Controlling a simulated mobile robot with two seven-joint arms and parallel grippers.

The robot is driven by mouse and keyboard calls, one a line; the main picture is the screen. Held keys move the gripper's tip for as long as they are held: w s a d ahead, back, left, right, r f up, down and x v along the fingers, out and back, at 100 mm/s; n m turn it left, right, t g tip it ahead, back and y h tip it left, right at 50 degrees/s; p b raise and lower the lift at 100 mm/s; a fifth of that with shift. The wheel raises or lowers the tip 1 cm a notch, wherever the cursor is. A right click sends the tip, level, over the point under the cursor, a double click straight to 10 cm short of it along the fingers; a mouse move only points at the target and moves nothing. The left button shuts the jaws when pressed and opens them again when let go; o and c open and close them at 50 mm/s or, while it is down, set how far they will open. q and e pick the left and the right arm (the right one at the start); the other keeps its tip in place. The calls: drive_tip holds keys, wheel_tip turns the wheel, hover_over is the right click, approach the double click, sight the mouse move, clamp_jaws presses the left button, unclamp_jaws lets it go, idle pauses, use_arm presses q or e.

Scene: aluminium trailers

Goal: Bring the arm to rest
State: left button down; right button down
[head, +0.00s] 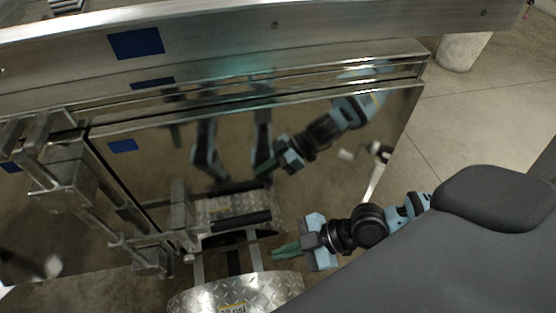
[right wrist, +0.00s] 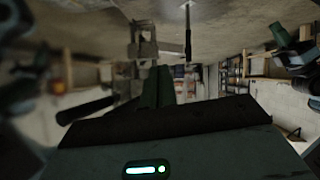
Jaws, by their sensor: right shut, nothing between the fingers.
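My right gripper (head: 284,250) has green fingers that are shut with nothing between them. It points left, in front of the trailer's shiny lower panel (head: 150,180) and above a diamond-plate fender (head: 190,303). I cannot tell whether it touches anything. The closed fingers also show in the right wrist view (right wrist: 157,88), upright in the middle. The right arm comes in from the right, bent beside my dark body. The arm shapes in the panel are reflections. My left gripper is not in view.
Metal latch bars (head: 70,185) stick out on the left of the trailer. A metal rail (head: 215,42) with a blue patch (head: 136,43) runs across the top. Bare concrete floor (head: 480,125) lies at the right, with a pale post (head: 462,50) behind.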

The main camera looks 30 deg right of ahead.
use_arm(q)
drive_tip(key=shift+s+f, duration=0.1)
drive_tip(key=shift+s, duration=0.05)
